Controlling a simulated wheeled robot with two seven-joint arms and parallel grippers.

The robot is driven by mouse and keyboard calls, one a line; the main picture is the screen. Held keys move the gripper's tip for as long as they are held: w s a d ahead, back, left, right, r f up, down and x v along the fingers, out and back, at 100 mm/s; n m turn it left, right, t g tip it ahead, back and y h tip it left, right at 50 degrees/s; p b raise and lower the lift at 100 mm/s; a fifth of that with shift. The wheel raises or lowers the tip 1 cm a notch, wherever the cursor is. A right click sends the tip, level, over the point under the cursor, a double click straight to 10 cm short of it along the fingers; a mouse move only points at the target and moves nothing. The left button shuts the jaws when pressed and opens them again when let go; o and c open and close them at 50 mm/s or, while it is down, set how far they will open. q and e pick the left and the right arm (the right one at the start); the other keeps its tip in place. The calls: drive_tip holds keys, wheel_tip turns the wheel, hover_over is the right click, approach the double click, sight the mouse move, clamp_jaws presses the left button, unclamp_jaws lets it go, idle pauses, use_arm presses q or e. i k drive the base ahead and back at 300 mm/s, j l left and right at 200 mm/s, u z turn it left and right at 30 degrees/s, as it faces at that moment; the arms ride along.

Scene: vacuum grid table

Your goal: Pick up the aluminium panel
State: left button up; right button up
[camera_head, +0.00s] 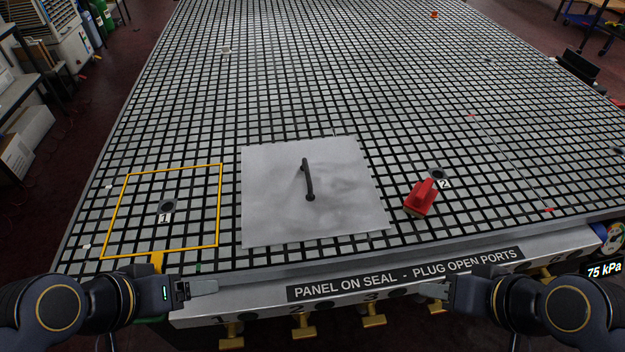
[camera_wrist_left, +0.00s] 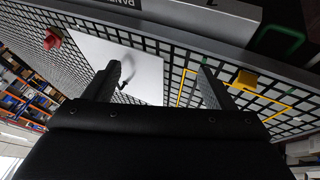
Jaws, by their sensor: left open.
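The aluminium panel (camera_head: 275,205) is a flat grey square lying on the grid table, near the front edge in the middle. A dark bar handle (camera_head: 308,180) stands on its centre. The panel also shows in the left wrist view (camera_wrist_left: 145,72), beyond the fingers. My left gripper (camera_head: 215,286) is at the front edge, left of and in front of the panel, empty. Its two fingers stand apart in the left wrist view (camera_wrist_left: 160,85). My right gripper (camera_head: 422,289) is at the front edge, right of and in front of the panel; its finger opening is unclear.
The grid table (camera_head: 400,80) is mostly clear behind the panel. A yellow outline (camera_head: 219,205) surrounds port 1 (camera_head: 167,206) at left. A red object (camera_head: 421,198) stands right of the panel beside port 2 (camera_head: 437,174). Several brass valves (camera_head: 373,320) hang below the front edge.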

sight(314, 189)
drive_tip(key=u, duration=1.6)
drive_tip(key=k+l+u, duration=0.35)
drive_tip(key=k+l, duration=0.55)
drive_tip(key=i+l, duration=0.15)
drive_tip(key=i, duration=0.15)
